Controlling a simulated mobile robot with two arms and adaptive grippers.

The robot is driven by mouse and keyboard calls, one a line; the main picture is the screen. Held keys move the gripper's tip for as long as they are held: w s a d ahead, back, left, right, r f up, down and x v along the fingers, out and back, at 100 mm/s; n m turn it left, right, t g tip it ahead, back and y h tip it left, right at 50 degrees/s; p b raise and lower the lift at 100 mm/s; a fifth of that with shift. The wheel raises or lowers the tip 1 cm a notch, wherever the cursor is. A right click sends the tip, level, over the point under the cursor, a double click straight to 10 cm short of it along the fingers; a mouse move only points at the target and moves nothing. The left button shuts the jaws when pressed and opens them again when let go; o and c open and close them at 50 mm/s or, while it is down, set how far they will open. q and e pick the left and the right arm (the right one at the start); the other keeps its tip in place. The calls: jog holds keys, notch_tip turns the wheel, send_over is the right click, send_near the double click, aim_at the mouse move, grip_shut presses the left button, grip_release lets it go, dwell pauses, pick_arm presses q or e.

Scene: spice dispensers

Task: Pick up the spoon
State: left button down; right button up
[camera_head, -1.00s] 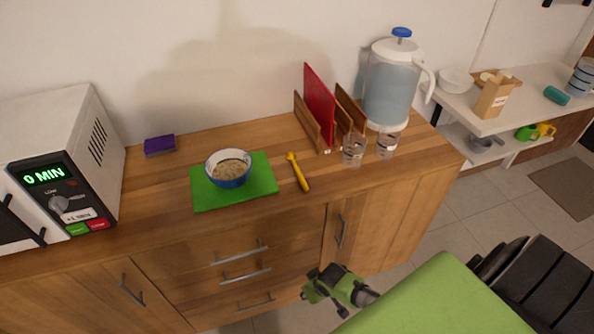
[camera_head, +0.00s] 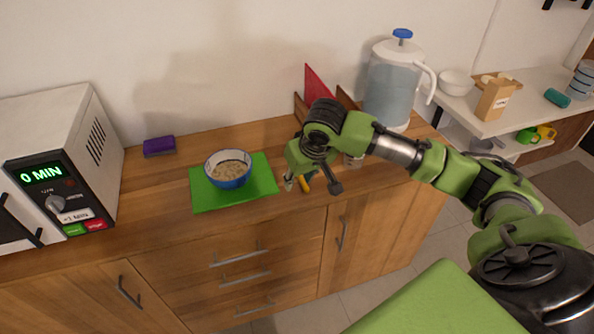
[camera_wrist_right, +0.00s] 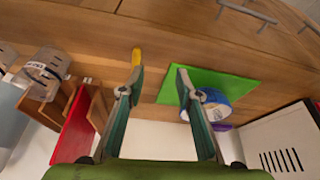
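A yellow spoon (camera_head: 306,184) lies on the wooden counter to the right of the green mat (camera_head: 205,200). In the head view my right gripper hides most of it. In the right wrist view part of the spoon (camera_wrist_right: 136,56) shows beyond the tip of the left-hand finger. My right gripper (camera_head: 308,178) is over the counter at the spoon. Its two fingers (camera_wrist_right: 159,72) are spread apart with nothing between them in the wrist view. I cannot tell its exact height above the spoon. My left gripper is not in view.
A blue-and-white bowl of food (camera_head: 229,170) sits on the green mat. A wooden rack with a red board (camera_head: 317,86), a glass (camera_wrist_right: 47,68) and a water pitcher (camera_head: 389,90) stand to the right. A purple sponge (camera_head: 159,146) and a microwave (camera_head: 60,160) are at left.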

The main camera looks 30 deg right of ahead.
jog(key=m, duration=0.2)
send_near(303, 180)
jog(key=f, duration=0.3)
jog(key=shift+w+d+h+p, duration=0.1)
jog(key=shift+w+h+p, duration=0.2)
jog(key=shift+a+p+x, duration=0.2)
jog(key=shift+p+x, duration=0.3)
jog(key=shift+x, duration=2.15)
jog(key=shift+w+r, duration=0.1)
jog(key=shift+w, duration=0.1)
grip_shut()
